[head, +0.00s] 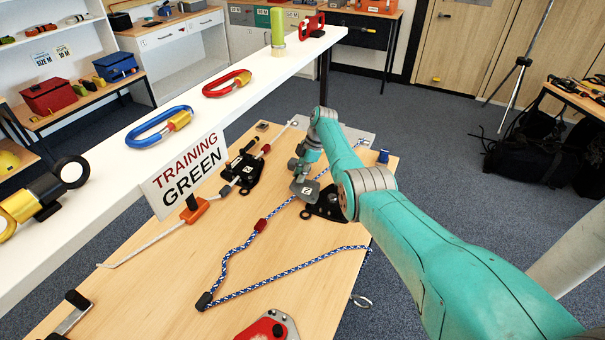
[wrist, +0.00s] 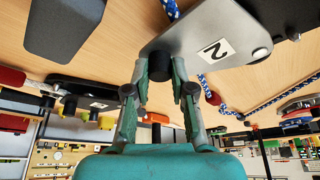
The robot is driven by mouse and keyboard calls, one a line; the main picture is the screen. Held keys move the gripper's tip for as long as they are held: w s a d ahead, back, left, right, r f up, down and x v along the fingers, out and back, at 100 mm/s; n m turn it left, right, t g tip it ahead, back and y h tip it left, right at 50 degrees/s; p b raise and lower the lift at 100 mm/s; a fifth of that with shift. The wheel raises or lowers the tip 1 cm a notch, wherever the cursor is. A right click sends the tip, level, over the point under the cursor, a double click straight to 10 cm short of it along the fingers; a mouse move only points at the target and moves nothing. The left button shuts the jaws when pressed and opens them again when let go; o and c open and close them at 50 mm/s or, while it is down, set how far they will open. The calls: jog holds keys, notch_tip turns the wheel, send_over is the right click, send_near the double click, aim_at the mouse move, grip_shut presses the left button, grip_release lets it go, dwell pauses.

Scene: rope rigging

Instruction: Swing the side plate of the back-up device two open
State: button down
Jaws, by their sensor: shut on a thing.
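The back-up device two shows in the head view as a black body (head: 328,206) with a silver side plate (head: 304,189) reaching out to its left. In the wrist view the silver side plate (wrist: 205,38) carries a white tag with a 2, and the black body (wrist: 285,14) is at the upper right. The plate sticks out well past the body there. My gripper (wrist: 160,72) has its fingers on either side of a black knob (wrist: 159,64) at the plate's near end. In the head view my arm partly hides the gripper and device.
A blue-white rope (head: 285,272) with a red sleeve lies on the wooden table. Another black device (head: 247,172) stands to the left. A white shelf (head: 215,98) holds carabiners, with a "TRAINING GREEN" sign (head: 187,176) below. A red pulley (head: 268,328) lies at the front.

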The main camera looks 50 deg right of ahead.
jog(key=shift+a, duration=0.1)
dwell(0.3)
jog(key=c, duration=1)
grip_release()
jog(key=v, duration=1.2)
jog(key=shift+f, duration=0.1)
